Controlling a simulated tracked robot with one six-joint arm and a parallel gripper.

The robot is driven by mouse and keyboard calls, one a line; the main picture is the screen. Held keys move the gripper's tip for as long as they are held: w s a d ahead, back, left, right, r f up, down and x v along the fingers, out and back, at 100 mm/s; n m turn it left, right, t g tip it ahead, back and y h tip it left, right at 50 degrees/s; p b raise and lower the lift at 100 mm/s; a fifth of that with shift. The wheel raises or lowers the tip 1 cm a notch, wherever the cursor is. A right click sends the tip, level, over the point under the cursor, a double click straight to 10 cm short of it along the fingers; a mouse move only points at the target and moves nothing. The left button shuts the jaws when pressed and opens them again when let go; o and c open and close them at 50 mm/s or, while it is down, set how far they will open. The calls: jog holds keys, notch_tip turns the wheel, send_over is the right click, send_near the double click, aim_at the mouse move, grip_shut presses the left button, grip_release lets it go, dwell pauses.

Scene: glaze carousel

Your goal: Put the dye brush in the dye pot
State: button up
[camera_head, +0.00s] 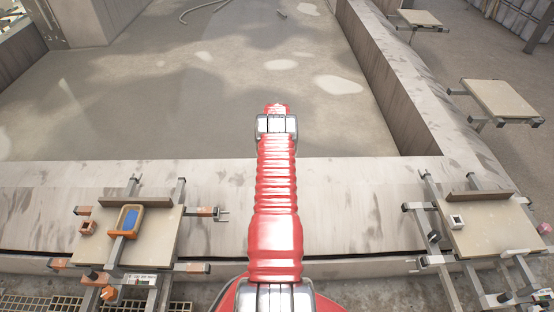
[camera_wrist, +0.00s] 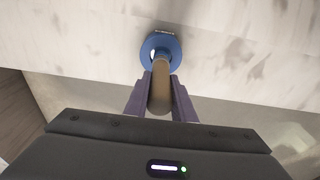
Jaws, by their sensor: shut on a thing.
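In the wrist view my gripper (camera_wrist: 160,88) is shut on a tan, rounded handle, which I take to be the dye brush (camera_wrist: 159,95). A round blue part (camera_wrist: 160,47) with a pale patch and dark mark shows just beyond the handle's far end. I cannot tell whether it belongs to the brush or is a separate thing. In the head view my red arm reaches forward over the pale ledge and its gripper is hidden. I cannot pick out the dye pot for certain.
In the head view a left stand (camera_head: 164,244) bears an orange-rimmed tray with blue inside (camera_head: 130,217) and a small reddish block (camera_head: 88,228). A right stand (camera_head: 492,236) bears a small white block with a dark opening (camera_head: 456,221). The pale ledge (camera_head: 350,205) between them is clear.

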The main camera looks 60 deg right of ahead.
jog(key=shift+f, duration=0.1)
jog(key=shift+f, duration=1.95)
jog(key=shift+f, duration=0.15)
jog(key=o, duration=1)
jog(key=shift+c, duration=0.2)
jog(key=shift+s+a+r, duration=0.1)
jog(key=shift+a+r, duration=0.15)
jog(key=shift+r, duration=1.8)
jog(key=shift+s+a+r, duration=0.15)
jog(key=shift+a+r, duration=0.05)
jog(key=shift+r, duration=1.8)
jog(key=shift+s+a+r, duration=0.1)
jog(key=shift+a+r, duration=0.15)
jog(key=shift+r, duration=1.8)
